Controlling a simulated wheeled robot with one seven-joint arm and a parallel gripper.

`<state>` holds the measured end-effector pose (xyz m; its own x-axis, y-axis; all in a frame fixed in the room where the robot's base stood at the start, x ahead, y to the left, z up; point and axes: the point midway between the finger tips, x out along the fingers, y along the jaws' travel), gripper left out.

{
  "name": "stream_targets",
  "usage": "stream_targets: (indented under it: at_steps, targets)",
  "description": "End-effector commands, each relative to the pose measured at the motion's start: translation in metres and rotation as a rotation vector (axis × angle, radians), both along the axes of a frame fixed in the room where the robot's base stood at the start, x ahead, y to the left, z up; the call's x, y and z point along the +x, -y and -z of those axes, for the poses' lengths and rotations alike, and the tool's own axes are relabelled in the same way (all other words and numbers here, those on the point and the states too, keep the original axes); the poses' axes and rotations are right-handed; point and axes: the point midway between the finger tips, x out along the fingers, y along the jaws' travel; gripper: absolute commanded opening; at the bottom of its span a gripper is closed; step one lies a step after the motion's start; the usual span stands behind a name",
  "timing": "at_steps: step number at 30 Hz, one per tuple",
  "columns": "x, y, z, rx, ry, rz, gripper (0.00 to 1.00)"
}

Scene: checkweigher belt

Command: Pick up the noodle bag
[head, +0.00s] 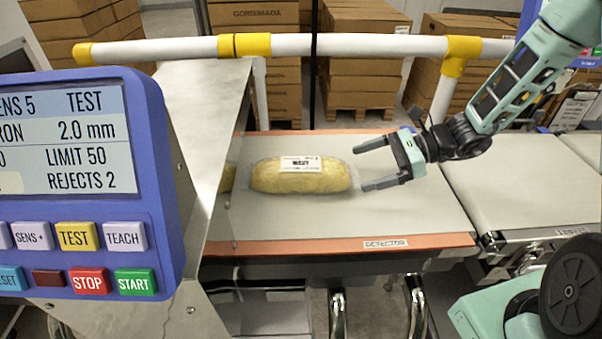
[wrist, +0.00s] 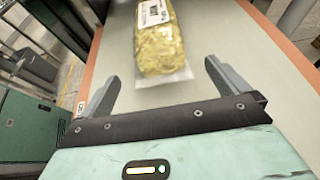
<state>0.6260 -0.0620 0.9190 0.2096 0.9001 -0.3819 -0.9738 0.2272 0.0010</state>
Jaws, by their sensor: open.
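The noodle bag (head: 300,178) is a yellow, elongated clear-wrapped pack with a white label. It lies flat on the grey detector belt (head: 300,222), left of my gripper. It also shows in the wrist view (wrist: 164,42), ahead of the fingers, with its far end cut off by the frame. My gripper (head: 367,166) is open and empty, to the right of the bag. Its two fingers point toward the bag's right end, and a gap shows between them and the bag. In the wrist view the fingers (wrist: 160,85) stand wide apart, with the bag's near end roughly between their lines.
A metal detector housing (head: 190,130) and a blue control panel (head: 95,185) stand at left. Part of another yellow pack (head: 228,177) shows at the housing's edge. A white and yellow rail (head: 350,45) runs behind the belt. Another belt (head: 520,180) lies at right, clear.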

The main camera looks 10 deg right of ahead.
Motion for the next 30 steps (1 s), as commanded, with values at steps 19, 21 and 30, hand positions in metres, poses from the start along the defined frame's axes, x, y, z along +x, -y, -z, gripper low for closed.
stream_targets:
  at_steps: [19,21,30]
  targets:
    - [0.015,-0.065,0.028,-0.001,-0.001,-0.002,1.00]
    - [0.016,-0.069,0.030,-0.001,-0.001,-0.001,1.00]
    - [0.016,-0.069,0.030,-0.001,0.001,0.000,0.81]
